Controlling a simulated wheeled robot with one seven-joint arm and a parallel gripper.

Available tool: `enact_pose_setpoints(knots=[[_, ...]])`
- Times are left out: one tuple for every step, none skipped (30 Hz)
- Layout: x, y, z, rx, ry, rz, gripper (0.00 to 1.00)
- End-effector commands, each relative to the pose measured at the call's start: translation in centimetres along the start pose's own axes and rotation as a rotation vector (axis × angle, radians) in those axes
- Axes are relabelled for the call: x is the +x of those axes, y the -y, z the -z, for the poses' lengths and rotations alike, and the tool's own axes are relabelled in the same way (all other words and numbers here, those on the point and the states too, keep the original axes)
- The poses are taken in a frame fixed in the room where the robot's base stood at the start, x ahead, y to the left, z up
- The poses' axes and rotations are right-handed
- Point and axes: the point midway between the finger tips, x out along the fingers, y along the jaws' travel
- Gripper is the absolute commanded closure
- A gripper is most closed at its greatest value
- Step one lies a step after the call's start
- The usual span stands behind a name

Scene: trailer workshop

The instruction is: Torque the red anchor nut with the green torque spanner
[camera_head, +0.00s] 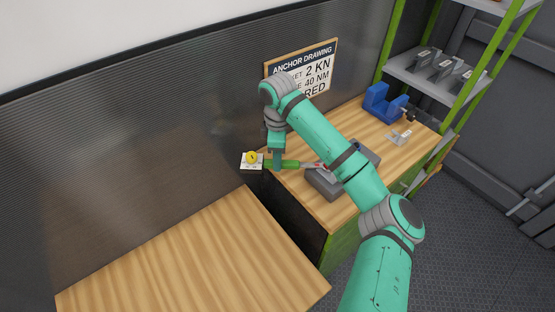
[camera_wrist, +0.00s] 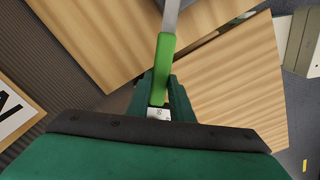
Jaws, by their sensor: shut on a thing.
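The green torque spanner (camera_head: 290,164) lies roughly level in the head view, its grey shaft pointing right towards a grey block (camera_head: 325,184) on the bench. My gripper (camera_head: 277,163) is shut on its green handle. In the wrist view the handle (camera_wrist: 165,62) sits between my fingers (camera_wrist: 160,92), and the metal shaft (camera_wrist: 171,14) runs out of the top edge. A small red patch (camera_head: 320,166) shows by the shaft's far end at the block; it may be the red anchor nut. My arm hides part of the block, and I cannot tell whether the spanner touches the nut.
A white plate with a yellow round piece (camera_head: 252,158) is left of my gripper. A blue cradle (camera_head: 383,105) stands at the bench's back right, beside a shelf rack (camera_head: 432,82). A lower wooden top (camera_head: 190,262) is clear. An anchor drawing sign (camera_head: 318,62) hangs behind.

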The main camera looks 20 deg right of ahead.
Motion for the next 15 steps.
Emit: enact_pose_setpoints(knots=[[-0.1, 0.0, -0.1, 0.0, 0.001, -0.002, 1.0], [-0.1, 0.0, -0.1, 0.0, 0.001, -0.002, 1.0], [-0.2, 0.0, -0.1, 0.0, 0.001, -0.002, 1.0], [-0.2, -0.1, -0.1, 0.0, 0.0, -0.002, 1.0], [-0.3, -0.1, -0.1, 0.0, 0.0, -0.002, 1.0], [-0.4, -0.1, -0.1, 0.0, 0.0, -0.002, 1.0], [-0.5, -0.1, -0.1, 0.0, 0.0, -0.002, 1.0], [-0.7, -0.1, -0.1, 0.0, 0.0, -0.002, 1.0], [-0.8, -0.1, -0.1, 0.0, 0.0, -0.002, 1.0], [-0.9, -0.1, -0.1, 0.0, 0.001, -0.002, 1.0], [-1.1, 0.0, -0.1, 0.0, 0.001, -0.002, 1.0], [-1.2, 0.0, -0.1, 0.0, 0.001, -0.002, 1.0], [-1.3, 0.0, -0.1, 0.0, 0.001, -0.001, 1.0], [-1.4, 0.0, -0.1, 0.0, 0.001, -0.002, 1.0], [-1.6, 0.0, -0.1, 0.0, 0.001, -0.002, 1.0]])
